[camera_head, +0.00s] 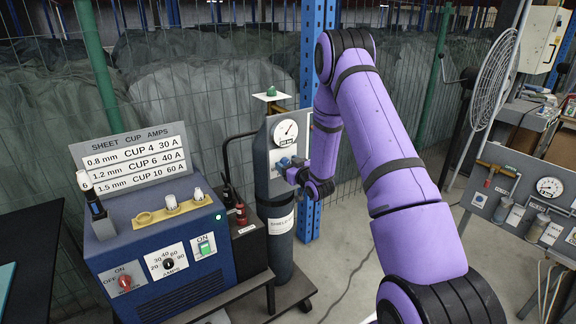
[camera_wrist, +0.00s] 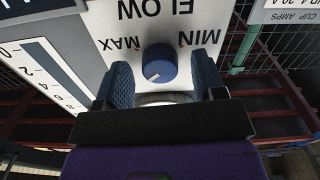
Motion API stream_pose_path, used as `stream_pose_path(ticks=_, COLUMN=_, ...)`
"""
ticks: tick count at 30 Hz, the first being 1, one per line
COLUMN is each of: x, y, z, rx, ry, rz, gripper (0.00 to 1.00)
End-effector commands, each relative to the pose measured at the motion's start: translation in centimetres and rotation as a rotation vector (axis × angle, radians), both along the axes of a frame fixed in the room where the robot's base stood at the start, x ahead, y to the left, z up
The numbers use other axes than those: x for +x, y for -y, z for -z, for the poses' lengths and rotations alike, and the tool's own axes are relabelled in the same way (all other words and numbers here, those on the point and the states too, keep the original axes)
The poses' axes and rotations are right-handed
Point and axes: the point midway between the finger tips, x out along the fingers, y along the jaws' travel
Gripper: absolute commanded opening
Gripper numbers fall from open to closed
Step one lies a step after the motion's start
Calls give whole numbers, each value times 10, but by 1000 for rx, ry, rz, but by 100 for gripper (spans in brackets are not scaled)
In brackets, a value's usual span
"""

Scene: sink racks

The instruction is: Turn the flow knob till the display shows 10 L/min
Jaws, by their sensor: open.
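The blue flow knob (camera_wrist: 160,64) sits on a white panel (camera_wrist: 135,20) whose FLOW, MIN and MAX lettering appears upside down in the wrist view. A pale mark on the knob points to the lower left there. My gripper (camera_wrist: 162,78) is open, with one finger on each side of the knob; contact cannot be told. In the head view my gripper (camera_head: 296,172) is at the grey panel on the cylinder (camera_head: 278,235).
A blue welding machine (camera_head: 160,240) with knobs and a green switch stands at left, under a sheet/cup/amps chart (camera_head: 135,160). A blue post (camera_head: 312,60) and wire fence are behind. A fan (camera_head: 495,75) and a gauge board (camera_head: 525,200) are at right.

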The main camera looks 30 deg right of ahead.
Motion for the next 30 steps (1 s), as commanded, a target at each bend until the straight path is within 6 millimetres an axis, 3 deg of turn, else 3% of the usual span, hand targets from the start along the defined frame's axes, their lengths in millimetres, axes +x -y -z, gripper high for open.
stream_pose_path(ticks=7, x=0, y=0, z=0, rx=0, ry=0, rz=0, gripper=61)
stream_pose_path(ticks=13, x=0, y=0, z=0, rx=0, ry=0, rz=0, gripper=15)
stream_pose_path(ticks=30, x=0, y=0, z=1, rx=142, ry=-6, rz=0, gripper=14)
